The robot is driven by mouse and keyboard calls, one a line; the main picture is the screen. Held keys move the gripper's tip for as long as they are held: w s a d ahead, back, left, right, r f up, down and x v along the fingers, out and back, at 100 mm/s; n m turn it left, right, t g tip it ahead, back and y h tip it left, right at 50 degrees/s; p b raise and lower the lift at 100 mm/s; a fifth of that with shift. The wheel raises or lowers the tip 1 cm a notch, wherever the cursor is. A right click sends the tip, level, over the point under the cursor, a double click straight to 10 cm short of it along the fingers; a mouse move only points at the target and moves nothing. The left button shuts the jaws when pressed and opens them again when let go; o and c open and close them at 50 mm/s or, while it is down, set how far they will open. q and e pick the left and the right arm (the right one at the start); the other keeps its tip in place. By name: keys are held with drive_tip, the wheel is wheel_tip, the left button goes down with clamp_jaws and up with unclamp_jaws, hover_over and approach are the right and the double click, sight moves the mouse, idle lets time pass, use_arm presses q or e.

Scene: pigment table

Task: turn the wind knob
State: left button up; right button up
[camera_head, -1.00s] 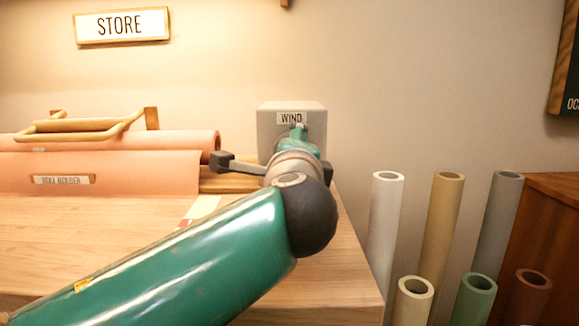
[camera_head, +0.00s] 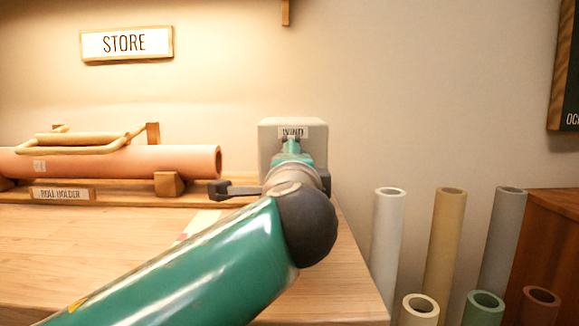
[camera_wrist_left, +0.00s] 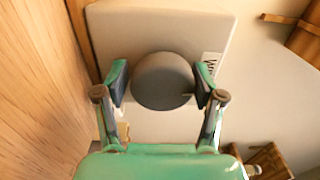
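The wind knob (camera_wrist_left: 163,81) is a round grey knob on a pale box (camera_head: 293,131) with a WIND label, at the table's back right end. In the head view my left gripper (camera_head: 291,147) reaches the box front and hides the knob. The peach paper roll (camera_head: 110,162) lies wound up in the roll holder (camera_head: 170,184), left of the box. My right gripper is not in view.
The wooden table (camera_head: 90,235) is mostly clear in front of the roll holder. A STORE sign (camera_head: 127,44) hangs on the wall. Several upright tubes (camera_head: 437,240) stand right of the table, beside a brown wooden cabinet (camera_head: 550,230).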

use_arm(q)
drive_tip(key=shift+o, duration=1.1)
drive_tip(key=shift+d, duration=0.1)
drive_tip(key=shift+s, duration=0.3)
drive_tip(key=s, duration=1.1)
drive_tip(key=shift+s, duration=0.2)
